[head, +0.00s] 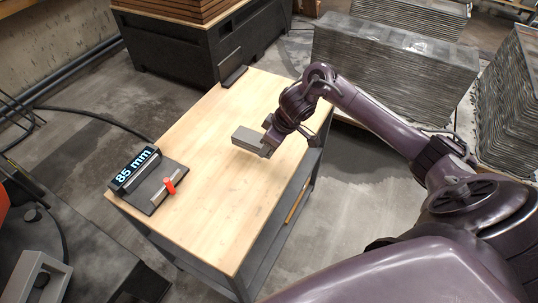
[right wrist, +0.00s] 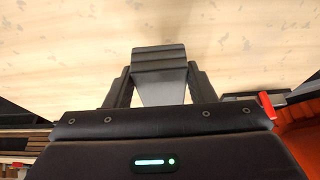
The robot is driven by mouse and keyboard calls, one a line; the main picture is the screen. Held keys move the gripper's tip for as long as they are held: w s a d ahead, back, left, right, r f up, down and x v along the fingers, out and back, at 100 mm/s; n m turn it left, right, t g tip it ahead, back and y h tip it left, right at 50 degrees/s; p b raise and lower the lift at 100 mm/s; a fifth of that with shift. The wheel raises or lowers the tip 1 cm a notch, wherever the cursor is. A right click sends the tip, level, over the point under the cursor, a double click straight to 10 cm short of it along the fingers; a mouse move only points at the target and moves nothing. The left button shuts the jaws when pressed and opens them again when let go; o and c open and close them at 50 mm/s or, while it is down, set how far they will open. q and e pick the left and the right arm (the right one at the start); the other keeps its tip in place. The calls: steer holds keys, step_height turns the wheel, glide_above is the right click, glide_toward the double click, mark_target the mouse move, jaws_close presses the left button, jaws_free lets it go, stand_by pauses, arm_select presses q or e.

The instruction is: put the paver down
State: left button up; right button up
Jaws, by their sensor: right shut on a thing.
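The paver is a grey rectangular block (head: 249,138), held over the middle of the wooden table (head: 215,190) in the head view. My right gripper (head: 270,146) is shut on its right-hand end. In the right wrist view the paver (right wrist: 160,62) sits between the two dark fingers of the gripper (right wrist: 160,85), with the pale table top beyond it. I cannot tell whether its underside touches the table. My left gripper is in neither view.
A black device reading "85 mm" (head: 137,170) with a dark plate and an orange-red handle (head: 169,186) stands at the table's left end. A dark upright bracket (head: 233,76) stands at the far end. Stacked grey slabs (head: 385,75) stand beyond the right side. The table's front part is clear.

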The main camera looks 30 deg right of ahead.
mark_target(269, 162)
steer(key=shift+f, duration=0.55)
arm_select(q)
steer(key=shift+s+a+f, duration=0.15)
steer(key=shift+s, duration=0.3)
arm_select(e)
steer(key=shift+f, duration=1.85)
steer(key=shift+f, duration=0.1)
steer(key=o, duration=1.4)
steer(key=shift+f, duration=0.1)
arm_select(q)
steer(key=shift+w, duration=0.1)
arm_select(e)
steer(key=shift+s+r, duration=0.1)
steer(key=shift+r, duration=0.35)
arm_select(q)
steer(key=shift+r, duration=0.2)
arm_select(e)
steer(key=v, duration=1.1)
steer(key=shift+s+r, duration=0.15)
steer(key=shift+r, duration=0.05)
